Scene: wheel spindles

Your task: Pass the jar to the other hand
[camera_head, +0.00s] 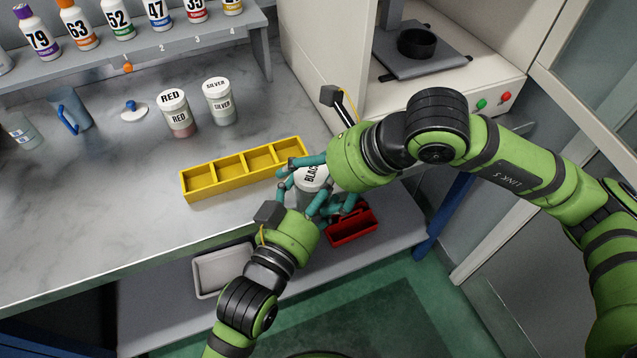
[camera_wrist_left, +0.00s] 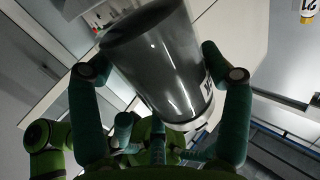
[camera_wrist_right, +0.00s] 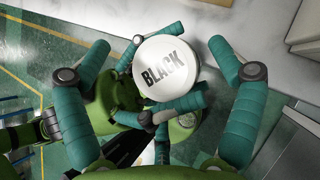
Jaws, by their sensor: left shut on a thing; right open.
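The jar (camera_head: 311,177) has a white lid marked BLACK and a dark, clear body. It is held in the air just off the counter's front edge. My left gripper (camera_head: 304,203) is shut around the jar's body, with a finger on each side in the left wrist view (camera_wrist_left: 158,70). My right gripper (camera_head: 303,164) is open at the lid end. In the right wrist view its fingers (camera_wrist_right: 165,55) spread on both sides of the white lid (camera_wrist_right: 166,67). I cannot tell whether they touch it.
A yellow divided tray (camera_head: 215,181) lies behind the jar on the counter. RED (camera_head: 178,115) and SILVER (camera_head: 219,103) jars stand farther back. A red bin (camera_head: 352,230) and a grey tray (camera_head: 221,270) sit on the lower shelf. A white machine (camera_head: 340,60) stands behind my right arm.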

